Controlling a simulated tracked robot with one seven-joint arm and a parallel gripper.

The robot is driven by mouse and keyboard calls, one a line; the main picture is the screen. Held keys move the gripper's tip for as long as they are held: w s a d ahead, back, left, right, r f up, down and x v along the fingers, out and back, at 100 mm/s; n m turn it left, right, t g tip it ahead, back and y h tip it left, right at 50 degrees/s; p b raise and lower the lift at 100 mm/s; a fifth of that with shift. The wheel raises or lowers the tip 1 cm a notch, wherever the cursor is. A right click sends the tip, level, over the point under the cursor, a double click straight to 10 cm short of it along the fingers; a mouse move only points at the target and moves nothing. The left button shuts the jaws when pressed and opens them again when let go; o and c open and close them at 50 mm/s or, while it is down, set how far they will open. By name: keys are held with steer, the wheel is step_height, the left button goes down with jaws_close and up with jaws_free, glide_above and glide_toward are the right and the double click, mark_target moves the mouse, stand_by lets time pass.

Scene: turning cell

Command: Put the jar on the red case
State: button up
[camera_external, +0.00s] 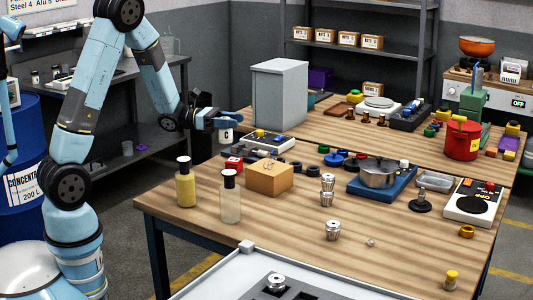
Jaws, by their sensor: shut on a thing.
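My gripper (228,120) is shut on a small white jar (225,136) with a dark letter on it. The jar hangs below the fingers, in the air near the left edge of the wooden table. Its upper part is hidden by the fingers. A small red case (234,163) with a white mark lies on the table below it, just left of the cardboard box. The jar is apart from the red case.
A cardboard box (270,177) and two bottles, one yellow (185,188) and one clear (230,203), stand near the red case. A tall grey box (279,95) stands right of my gripper. A red canister (462,141) is farther right. The front middle of the table is fairly clear.

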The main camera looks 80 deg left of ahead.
step_height(320, 180, down, 6)
steer(key=w, duration=0.2)
steer(key=shift+w+a+f, duration=0.2)
steer(key=shift+w+a, duration=0.2)
steer(key=o, duration=1.1)
steer(key=shift+f, duration=0.1)
